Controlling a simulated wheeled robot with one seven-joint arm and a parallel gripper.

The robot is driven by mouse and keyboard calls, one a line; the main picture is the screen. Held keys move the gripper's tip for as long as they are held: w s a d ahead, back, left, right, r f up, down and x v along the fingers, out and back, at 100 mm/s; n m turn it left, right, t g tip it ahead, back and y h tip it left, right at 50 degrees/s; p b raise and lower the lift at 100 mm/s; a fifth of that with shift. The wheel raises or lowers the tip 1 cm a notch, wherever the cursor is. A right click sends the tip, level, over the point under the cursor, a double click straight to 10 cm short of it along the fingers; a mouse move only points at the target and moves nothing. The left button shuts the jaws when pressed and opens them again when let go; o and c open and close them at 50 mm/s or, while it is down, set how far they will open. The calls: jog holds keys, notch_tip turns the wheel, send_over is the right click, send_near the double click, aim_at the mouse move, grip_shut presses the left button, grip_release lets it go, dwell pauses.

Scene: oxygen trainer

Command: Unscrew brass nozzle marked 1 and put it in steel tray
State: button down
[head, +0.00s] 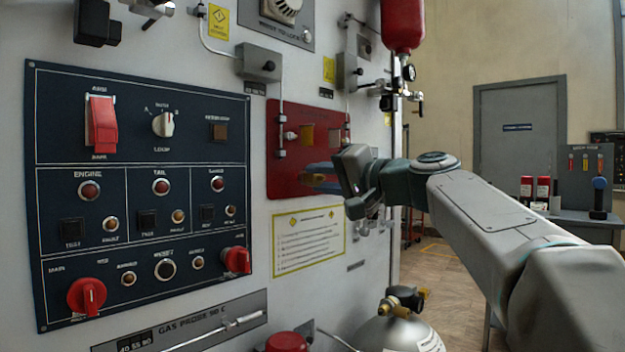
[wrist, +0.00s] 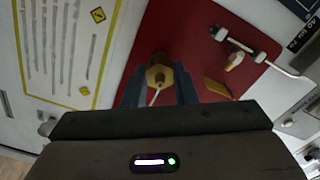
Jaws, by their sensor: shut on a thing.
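A brass nozzle (wrist: 158,76) with a hexagonal body sits between the two blue fingers of my gripper (wrist: 160,92) in the wrist view. My gripper is shut on it, in front of the red panel (head: 285,110). In the head view my gripper (head: 318,178) reaches the lower part of the panel from the right, and its fingers mostly hide the nozzle. I cannot read a number on the nozzle, nor tell whether it still touches the panel. I see no steel tray in either view.
A white fitting (wrist: 235,60) and a yellow tag (wrist: 217,88) are on the panel beside my fingers. A dark control panel (head: 140,190) is left, a red cylinder (head: 402,25) above, and a steel bottle (head: 400,335) below. A grey bench (head: 575,216) stands back right.

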aim_at(324, 178)
jog(key=shift+n, duration=1.7)
jog(key=shift+n, duration=0.6)
jog(key=c, duration=1.2)
grip_release()
jog(key=shift+o, duration=0.2)
jog(key=shift+s+d, duration=0.1)
jog(key=shift+v, duration=1.8)
jog(key=shift+m+p, duration=0.9)
jog(key=shift+m, duration=0.9)
